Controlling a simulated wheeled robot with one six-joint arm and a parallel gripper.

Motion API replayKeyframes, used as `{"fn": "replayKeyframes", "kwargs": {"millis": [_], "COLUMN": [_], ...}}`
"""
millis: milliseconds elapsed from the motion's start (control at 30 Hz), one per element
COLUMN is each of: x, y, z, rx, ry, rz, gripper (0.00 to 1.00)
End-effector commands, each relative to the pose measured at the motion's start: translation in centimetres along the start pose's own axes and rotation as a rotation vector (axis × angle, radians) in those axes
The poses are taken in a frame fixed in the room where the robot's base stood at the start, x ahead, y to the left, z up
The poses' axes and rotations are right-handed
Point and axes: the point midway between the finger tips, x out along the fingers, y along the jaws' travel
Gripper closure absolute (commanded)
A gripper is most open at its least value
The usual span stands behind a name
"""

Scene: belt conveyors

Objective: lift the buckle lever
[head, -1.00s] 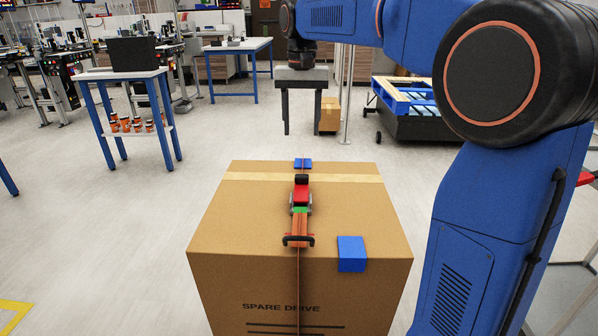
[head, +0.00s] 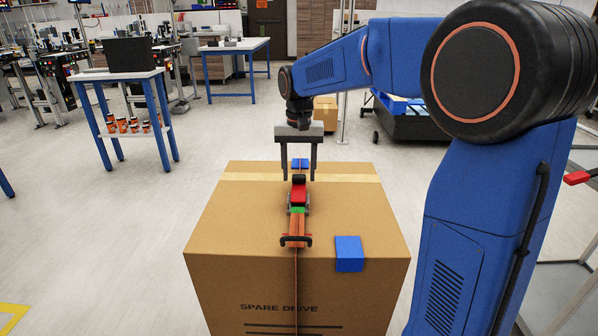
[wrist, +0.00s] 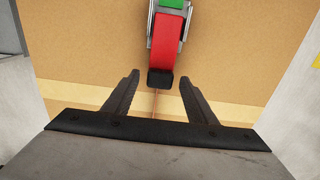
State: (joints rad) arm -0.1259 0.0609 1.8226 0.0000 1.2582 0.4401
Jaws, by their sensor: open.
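The ratchet buckle lies on top of a large cardboard box (head: 225,225), in line with an orange strap (head: 296,222) that runs over the box. Its red lever (head: 298,194) ends in a black tip at the far end; the red lever (wrist: 167,42) and black tip (wrist: 160,79) also show in the wrist view. A green part (head: 297,210) sits at the lever's near end. My gripper (head: 299,178) is open and empty, pointing down over the far part of the box. In the wrist view, the black tip is just ahead of the gap between my fingers (wrist: 160,82), roughly centred.
A black handle-like bar (head: 296,241) crosses the strap near the front edge. Blue-legged tables (head: 120,75) stand on the floor at back left.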

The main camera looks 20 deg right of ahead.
Motion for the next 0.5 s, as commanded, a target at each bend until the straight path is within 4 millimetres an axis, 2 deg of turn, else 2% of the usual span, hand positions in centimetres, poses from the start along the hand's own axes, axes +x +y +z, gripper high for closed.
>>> {"fn": "replayKeyframes", "kwargs": {"millis": [267,500], "x": [0.12,0.11], "y": [0.0,0.01], "z": [0.0,0.01], "rx": [0.0,0.0], "ry": [0.0,0.0], "rz": [0.0,0.0], "gripper": [0.48,1.0]}}
